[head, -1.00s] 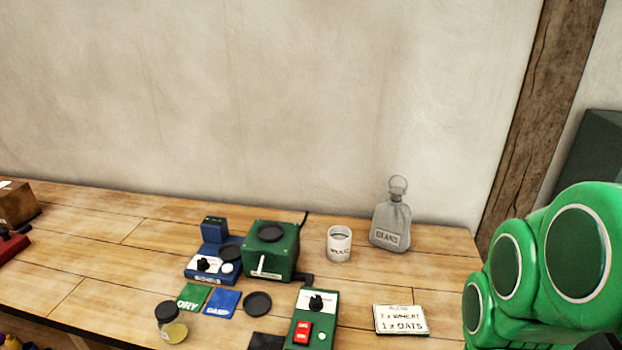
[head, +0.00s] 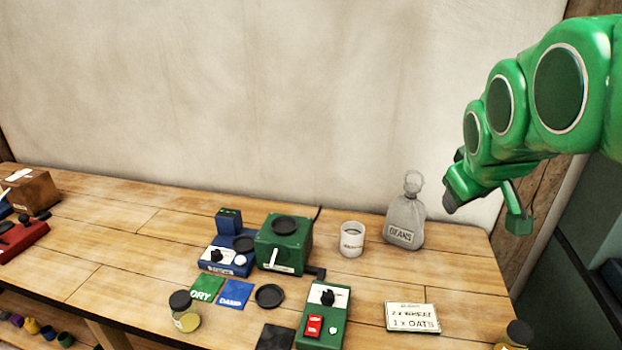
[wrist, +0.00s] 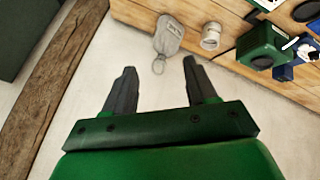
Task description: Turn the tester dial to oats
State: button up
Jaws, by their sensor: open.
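The blue tester (head: 224,252) stands on the bench left of centre in the head view. It has a raised block at its back left, a black dial (head: 216,255) on its white front panel and a white button beside it. The dial's markings are too small to read. Part of the tester shows at the right edge of the wrist view (wrist: 284,72). My gripper (head: 452,182) is in the air at the right, near the sack and well away from the tester. In the wrist view its two dark fingers (wrist: 159,68) are apart with nothing between them.
A green mill (head: 284,245) stands right of the tester. A white cup (head: 352,240), grey beans sack (head: 405,222), recipe card (head: 412,317) and green switch box (head: 312,342) are farther right. Green (head: 207,289) and blue (head: 235,293) cards and a jar (head: 186,319) lie in front.

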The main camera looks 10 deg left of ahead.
jog(key=w+a+r+n+t, duration=0.2)
jog(key=w+a+r, duration=0.1)
jog(key=w+r, duration=0.4)
jog(key=w+a+r+n+t, duration=0.2)
jog(key=w+a+r+n, duration=0.1)
jog(key=w+r, duration=0.35)
jog(key=w+a+f+n+g, duration=0.2)
jog(key=w+a+f, duration=0.2)
jog(key=w+a, duration=0.25)
jog(key=w+a+f+n+g, duration=0.1)
jog(key=w+a+f+n, duration=0.1)
jog(key=w+a+f, duration=0.45)
jog(key=s+a+f+n+g+y, duration=0.1)
jog(key=a+f+n+g, duration=0.15)
jog(key=a+f, duration=0.55)
jog(key=s+a+f+n+g, duration=0.1)
jog(key=a+f+n, duration=0.3)
jog(key=a, duration=0.9)
jog(key=n+g, duration=0.5)
jog(key=n, duration=0.2)
send_over(216, 251)
jog(key=shift+m, duration=0.25)
notch_tip(216, 251, down, 18)
jog(key=shift+s+r, duration=0.1)
jog(key=shift+f, duration=3.9)
